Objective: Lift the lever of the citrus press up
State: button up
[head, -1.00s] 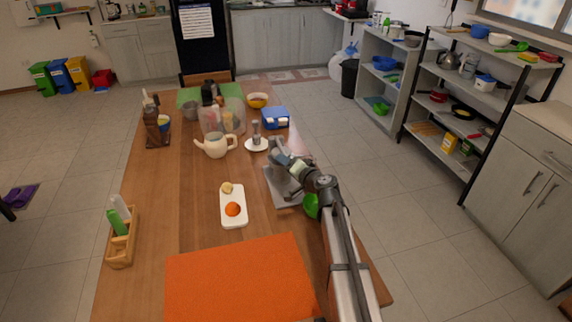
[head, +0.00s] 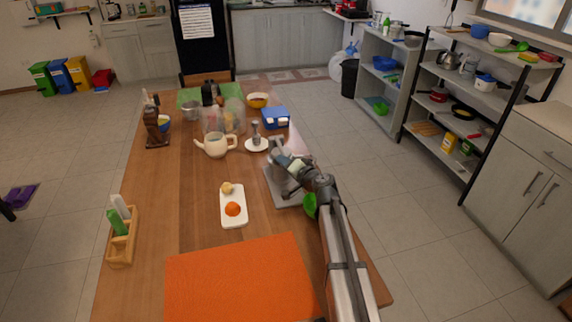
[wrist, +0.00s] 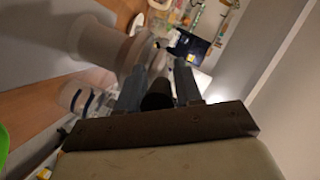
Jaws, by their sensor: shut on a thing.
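The citrus press (head: 284,196) is a grey metal device on a flat base near the right edge of the wooden table. My gripper (head: 291,162) is at the upper part of the press, and the arm covers part of it. In the wrist view my gripper's two fingers (wrist: 158,90) close on either side of a dark rounded bar, the lever (wrist: 157,97). The far part of the lever is hard to make out, and its exact angle cannot be told.
A white tray (head: 233,221) with orange and pale food lies left of the press. A teapot (head: 215,147), a white saucer (head: 255,149) and a blue box (head: 275,118) stand beyond. A green object (head: 310,204) is beside my arm. An orange mat (head: 240,280) lies in front.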

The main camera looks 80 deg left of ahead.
aim_at(283, 154)
grip_shut()
jog(key=shift+r, duration=0.15)
jog(key=shift+a+r+h, duration=0.15)
jog(key=shift+r+h, duration=0.75)
jog(key=shift+r, duration=0.35)
jog(key=shift+a+r+m+t+h, duration=0.2)
jog(key=shift+r+h, duration=0.2)
jog(key=shift+r, duration=0.2)
jog(key=shift+a+r+m+t+h, duration=0.1)
jog(key=shift+a+r+m+h, duration=0.1)
jog(key=shift+r+h, duration=0.3)
jog(key=a+r+h, duration=0.2)
jog(key=r, duration=0.1)
jog(key=a+r+m+h, duration=0.1)
jog(key=r, duration=0.1)
jog(key=shift+w+r+h, duration=0.1)
jog(key=shift+r+h, duration=0.15)
jog(key=shift+h, duration=0.15)
jog(key=a+r+m+h, duration=0.1)
jog(key=a+r+h, duration=0.4)
jog(key=a+h, duration=0.2)
jog(key=shift+a+t+h, duration=0.3)
jog(key=shift+a, duration=0.4)
jog(key=shift+r, duration=0.1)
